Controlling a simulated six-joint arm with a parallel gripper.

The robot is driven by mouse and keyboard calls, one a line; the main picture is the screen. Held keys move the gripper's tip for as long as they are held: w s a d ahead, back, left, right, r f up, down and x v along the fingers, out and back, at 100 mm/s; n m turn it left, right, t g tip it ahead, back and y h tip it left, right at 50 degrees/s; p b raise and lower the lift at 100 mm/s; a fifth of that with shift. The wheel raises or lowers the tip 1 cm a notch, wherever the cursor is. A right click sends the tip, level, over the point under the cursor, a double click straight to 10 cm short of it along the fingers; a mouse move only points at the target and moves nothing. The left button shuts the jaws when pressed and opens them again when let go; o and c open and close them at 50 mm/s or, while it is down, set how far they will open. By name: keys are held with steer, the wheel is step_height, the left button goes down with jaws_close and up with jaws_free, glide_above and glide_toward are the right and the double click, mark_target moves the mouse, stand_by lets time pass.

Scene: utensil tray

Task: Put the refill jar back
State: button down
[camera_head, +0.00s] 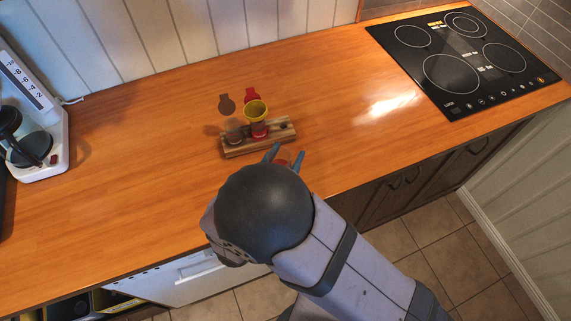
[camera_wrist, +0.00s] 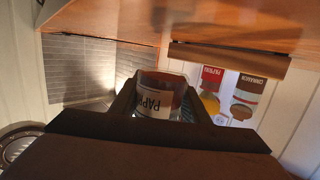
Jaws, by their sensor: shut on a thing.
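My gripper (camera_wrist: 158,105) is shut on a clear refill jar (camera_wrist: 157,98) with a white label, partly readable as "PAP", and dark red contents. In the head view, my gripper (camera_head: 285,157) shows its blue fingertips just in front of the wooden rack (camera_head: 262,145), with a bit of the red jar (camera_head: 283,163) between them; my arm hides the rest. A red-filled jar (camera_head: 259,130) with a yellow funnel (camera_head: 256,110) on top stands in the rack. A brownish jar (camera_head: 234,133) stands to its left.
The counter between is mostly clear.

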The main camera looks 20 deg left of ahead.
steer(key=shift+f+p, duration=0.3)
steer(key=shift+f, duration=1.75)
steer(key=shift+f, duration=0.15)
steer(key=c, duration=1)
jaws_free()
steer(key=shift+r, duration=0.25)
steer(key=shift+s+f, duration=0.1)
steer(key=shift+s, duration=0.25)
steer(key=s+b, duration=0.1)
steer(key=s, duration=0.2)
steer(key=s+r+b, duration=0.1)
steer(key=s, duration=0.3)
steer(key=s+r+b, duration=0.1)
steer(key=s, duration=0.3)
